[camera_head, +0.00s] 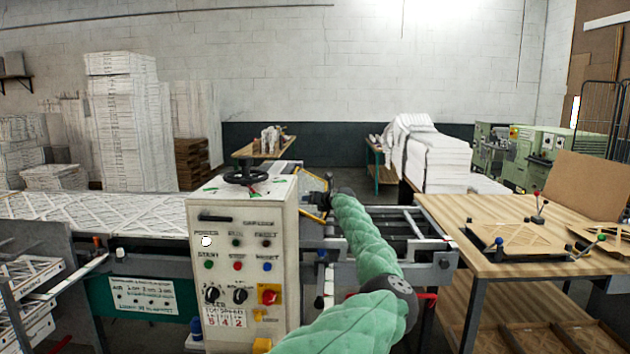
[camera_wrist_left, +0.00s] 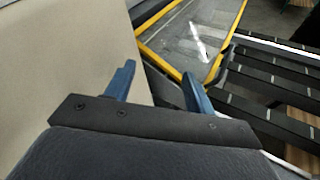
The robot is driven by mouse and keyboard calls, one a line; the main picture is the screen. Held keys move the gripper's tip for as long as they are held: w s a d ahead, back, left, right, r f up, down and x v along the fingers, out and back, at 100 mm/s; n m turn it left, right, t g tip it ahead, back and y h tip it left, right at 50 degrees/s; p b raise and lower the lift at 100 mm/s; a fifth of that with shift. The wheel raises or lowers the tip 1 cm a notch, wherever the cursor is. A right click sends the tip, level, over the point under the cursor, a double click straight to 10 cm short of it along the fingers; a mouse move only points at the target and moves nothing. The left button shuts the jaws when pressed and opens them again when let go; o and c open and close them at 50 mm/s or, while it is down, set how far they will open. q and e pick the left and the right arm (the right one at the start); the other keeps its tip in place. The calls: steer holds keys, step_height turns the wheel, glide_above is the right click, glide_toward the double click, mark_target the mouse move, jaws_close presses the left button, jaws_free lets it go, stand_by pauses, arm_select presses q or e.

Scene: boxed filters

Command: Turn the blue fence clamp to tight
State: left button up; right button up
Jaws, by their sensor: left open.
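I cannot make out the blue fence clamp for certain in either view. In the head view a green-sleeved arm, mine, rises from the bottom centre past the right side of the control cabinet (camera_head: 250,217). My left gripper (camera_head: 322,196) is at its far end, dark and small, near a yellow-edged guard (camera_head: 314,181). In the left wrist view the two blue fingertips of my left gripper (camera_wrist_left: 160,85) are apart with nothing between them. The cabinet's beige side (camera_wrist_left: 60,60) is at left there, and the yellow-edged clear guard (camera_wrist_left: 192,38) lies beyond the fingers. My right gripper is not in view.
A black handwheel (camera_head: 247,177) tops the cabinet. A conveyor with white lattice panels (camera_head: 100,215) runs left. Dark rollers (camera_wrist_left: 275,85) lie right of the fingers. A wooden table (camera_head: 455,218) with ball-knobbed levers stands at right. The cabinet side is close to my gripper.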

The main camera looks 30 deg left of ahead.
arm_select(q)
step_height(320, 180, up, 8)
steer(key=w+m+t+y, duration=0.1)
steer(key=m+t+y, duration=0.1)
steer(key=m+t, duration=0.1)
steer(key=shift+a+r+m, duration=0.15)
steer(key=shift+a+m, duration=0.1)
steer(key=shift+m, duration=0.35)
